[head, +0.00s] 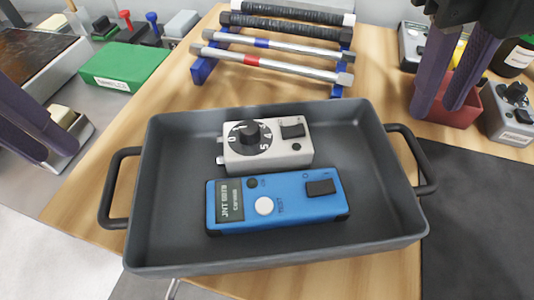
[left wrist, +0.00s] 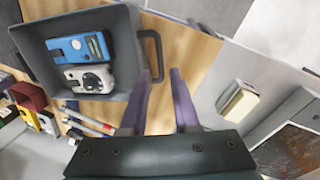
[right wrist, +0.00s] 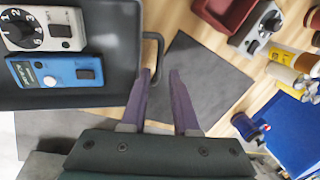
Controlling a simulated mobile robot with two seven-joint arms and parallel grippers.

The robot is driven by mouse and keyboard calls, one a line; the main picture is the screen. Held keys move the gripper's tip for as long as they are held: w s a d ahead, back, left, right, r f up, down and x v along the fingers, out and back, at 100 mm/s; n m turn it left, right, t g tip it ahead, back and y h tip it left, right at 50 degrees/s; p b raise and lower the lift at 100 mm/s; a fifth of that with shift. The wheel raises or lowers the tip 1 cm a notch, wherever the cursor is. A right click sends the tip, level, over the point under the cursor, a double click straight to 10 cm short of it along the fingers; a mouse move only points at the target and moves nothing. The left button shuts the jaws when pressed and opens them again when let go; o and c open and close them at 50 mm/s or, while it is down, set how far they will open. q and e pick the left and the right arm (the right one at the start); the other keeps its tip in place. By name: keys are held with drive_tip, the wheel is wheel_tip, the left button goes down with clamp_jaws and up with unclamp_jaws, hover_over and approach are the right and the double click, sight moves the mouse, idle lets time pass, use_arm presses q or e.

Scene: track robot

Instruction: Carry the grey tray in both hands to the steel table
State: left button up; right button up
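The grey tray (head: 385,235) sits on a wooden table, with a handle loop at each end. In it lie a grey meter with a dial (head: 280,153) and a blue device (head: 290,205). My left gripper (head: 58,152) is open and empty, left of the tray and apart from it; its wrist view shows the left handle (left wrist: 157,50) near the fingertips. My right gripper (head: 439,110) is open and empty, above and beyond the right handle (head: 426,165); its wrist view shows that handle (right wrist: 159,48) near the fingertips. I cannot tell which surface is the steel table.
A rack of bars (head: 280,50) stands behind the tray. A green box (head: 124,66) lies at the back left. A red bin (head: 440,105) and grey device (head: 508,112) stand at the right. A dark mat (head: 470,220) lies right of the tray.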

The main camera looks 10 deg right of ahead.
sight(106, 187)
use_arm(q)
drive_tip(key=shift+f, duration=0.1)
use_arm(e)
drive_tip(key=shift+f, duration=0.1)
